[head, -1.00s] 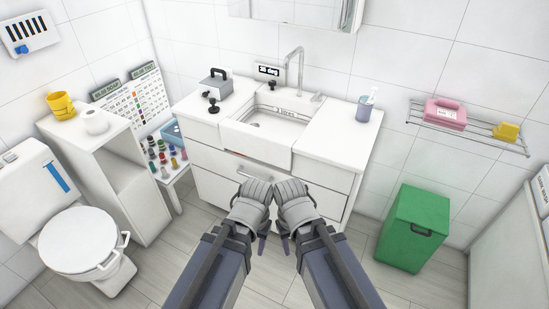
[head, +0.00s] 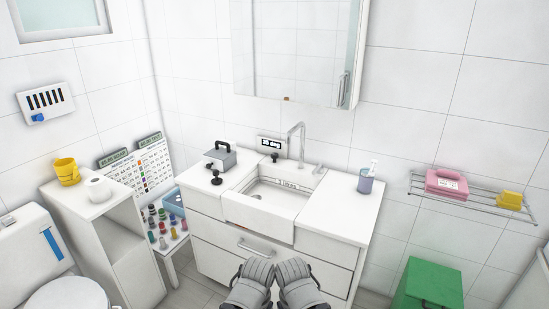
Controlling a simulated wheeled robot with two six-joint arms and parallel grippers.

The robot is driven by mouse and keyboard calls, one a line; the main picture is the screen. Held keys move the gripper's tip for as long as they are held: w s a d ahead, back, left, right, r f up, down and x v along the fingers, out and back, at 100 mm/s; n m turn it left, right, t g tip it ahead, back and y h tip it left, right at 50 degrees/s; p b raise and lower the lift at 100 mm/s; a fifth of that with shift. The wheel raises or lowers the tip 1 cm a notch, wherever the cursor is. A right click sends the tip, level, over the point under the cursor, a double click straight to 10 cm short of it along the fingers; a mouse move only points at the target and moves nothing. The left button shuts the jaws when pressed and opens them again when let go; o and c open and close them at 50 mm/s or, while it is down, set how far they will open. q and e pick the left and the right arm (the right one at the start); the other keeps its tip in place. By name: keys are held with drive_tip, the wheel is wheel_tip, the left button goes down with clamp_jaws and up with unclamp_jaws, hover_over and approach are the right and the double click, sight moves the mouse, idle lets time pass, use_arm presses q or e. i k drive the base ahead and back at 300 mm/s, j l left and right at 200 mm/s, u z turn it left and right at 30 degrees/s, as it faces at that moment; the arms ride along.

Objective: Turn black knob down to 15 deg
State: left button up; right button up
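A small black knob (head: 274,157) sits at the back of the sink, just under a small display (head: 269,143) on the wall. The display shows a number followed by "deg"; the digits are too small to read surely. A second, larger black knob (head: 216,178) stands on the left of the counter, in front of a grey box. My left gripper (head: 253,279) and my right gripper (head: 292,279) are side by side at the bottom of the head view, in front of the cabinet drawers and apart from both knobs. Their fingers are not clear.
The sink (head: 268,205) with its tall tap (head: 298,142) lies between us. The grey box (head: 222,156) with a black handle stands on the counter's left, a soap dispenser (head: 366,178) on its right. A green bin (head: 428,290) stands right; a toilet (head: 65,296) left.

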sight(273, 156)
drive_tip(key=i+j+z, duration=0.3)
drive_tip(key=i+j, duration=0.2)
drive_tip(key=i, duration=0.25)
drive_tip(key=i+j+z, duration=0.3)
drive_tip(key=i+j, duration=0.35)
drive_tip(key=i+j+z, duration=0.3)
drive_tip(key=i+j, duration=0.35)
drive_tip(key=j, duration=0.2)
